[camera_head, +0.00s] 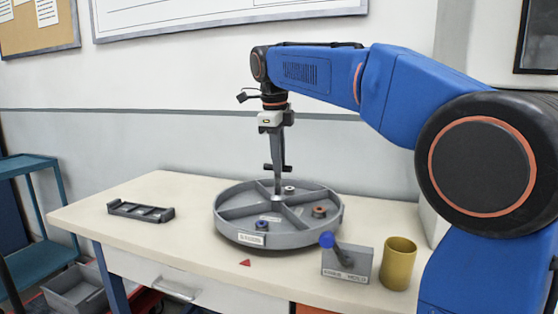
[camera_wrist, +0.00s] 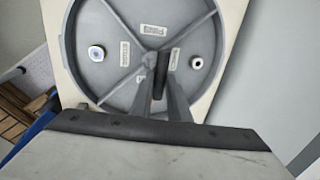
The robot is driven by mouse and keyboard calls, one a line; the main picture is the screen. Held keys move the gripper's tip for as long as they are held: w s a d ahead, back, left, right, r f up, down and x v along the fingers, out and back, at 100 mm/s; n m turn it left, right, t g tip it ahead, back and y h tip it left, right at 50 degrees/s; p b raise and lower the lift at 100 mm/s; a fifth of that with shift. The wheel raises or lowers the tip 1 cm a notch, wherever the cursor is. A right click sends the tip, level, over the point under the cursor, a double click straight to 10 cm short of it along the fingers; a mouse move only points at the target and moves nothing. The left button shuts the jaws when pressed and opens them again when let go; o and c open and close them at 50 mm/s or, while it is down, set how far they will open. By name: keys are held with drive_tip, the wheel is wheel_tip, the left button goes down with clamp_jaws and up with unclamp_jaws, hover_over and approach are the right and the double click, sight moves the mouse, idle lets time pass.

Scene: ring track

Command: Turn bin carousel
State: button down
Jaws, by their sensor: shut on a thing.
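The bin carousel (camera_head: 234,231) is a round grey tray on the table, split into wedge bins by dividers that meet at a hub. It fills the upper part of the wrist view (camera_wrist: 73,58). A blue ring (camera_head: 262,225), a brown ring (camera_head: 319,212) and a pale ring (camera_head: 289,190) lie in separate bins. My gripper (camera_head: 278,188) points straight down close to the hub. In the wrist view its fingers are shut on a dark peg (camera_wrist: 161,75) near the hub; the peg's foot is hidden.
A red triangle (camera_head: 245,263) marks the table in front of the carousel. A grey box with a blue-knobbed lever (camera_head: 347,264) and a mustard cup (camera_head: 398,262) stand front right. A dark slotted tray (camera_head: 140,211) lies left. Bare tabletop separates it from the carousel.

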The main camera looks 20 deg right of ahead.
idle(0.4)
drive_tip(key=c, duration=1.7)
unclamp_jaws()
drive_tip(key=s+r, duration=0.1)
drive_tip(key=r, duration=0.4)
drive_tip(key=s+a+r, duration=0.1)
drive_tip(key=r, duration=0.5)
drive_tip(key=a+r, duration=0.1)
drive_tip(key=r, duration=0.5)
drive_tip(key=shift+s, duration=0.4)
